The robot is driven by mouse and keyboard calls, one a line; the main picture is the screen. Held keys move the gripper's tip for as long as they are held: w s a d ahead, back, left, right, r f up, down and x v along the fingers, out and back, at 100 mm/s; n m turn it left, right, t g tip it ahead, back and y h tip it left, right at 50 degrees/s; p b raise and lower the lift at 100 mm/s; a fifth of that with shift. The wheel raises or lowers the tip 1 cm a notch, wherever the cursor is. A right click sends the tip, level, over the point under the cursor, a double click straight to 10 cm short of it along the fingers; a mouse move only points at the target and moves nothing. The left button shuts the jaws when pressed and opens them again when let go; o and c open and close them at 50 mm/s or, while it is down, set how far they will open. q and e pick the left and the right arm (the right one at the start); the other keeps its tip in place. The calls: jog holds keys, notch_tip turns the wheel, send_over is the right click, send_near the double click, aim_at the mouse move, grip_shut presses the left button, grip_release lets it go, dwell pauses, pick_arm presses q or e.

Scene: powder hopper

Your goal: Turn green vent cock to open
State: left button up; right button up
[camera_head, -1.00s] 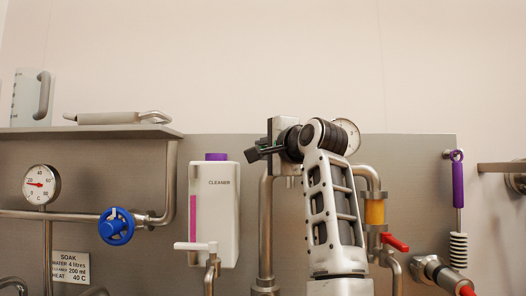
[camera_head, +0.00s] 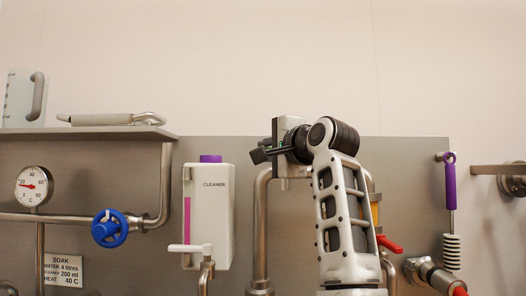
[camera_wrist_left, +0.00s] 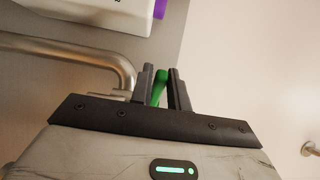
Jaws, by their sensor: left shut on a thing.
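The green vent cock shows in the left wrist view as a short green lever (camera_wrist_left: 159,88). It stands between the two dark fingers of my left gripper (camera_wrist_left: 163,84), which is shut on it. Its lower end and its pivot are hidden by the gripper. In the head view my left gripper (camera_head: 262,154) is small and dark, at the top of the steel pipe bend behind my arm. The cock cannot be made out clearly there. My right gripper is in neither current view.
A white cleaner bottle (camera_head: 213,215) hangs left of the gripper. A bent steel pipe (camera_head: 260,220) runs just below it. My arm covers part of the pipework near a red lever (camera_head: 389,244). A blue handwheel (camera_head: 109,229) is at the left. The wall above is clear.

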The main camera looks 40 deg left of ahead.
pick_arm(q)
jog(key=shift+w+d+f, duration=0.1)
jog(key=shift+w+d, duration=0.05)
jog(key=shift+w, duration=0.05)
jog(key=shift+w+d, duration=0.15)
jog(key=shift+d, duration=0.65)
jog(key=shift+p, duration=0.3)
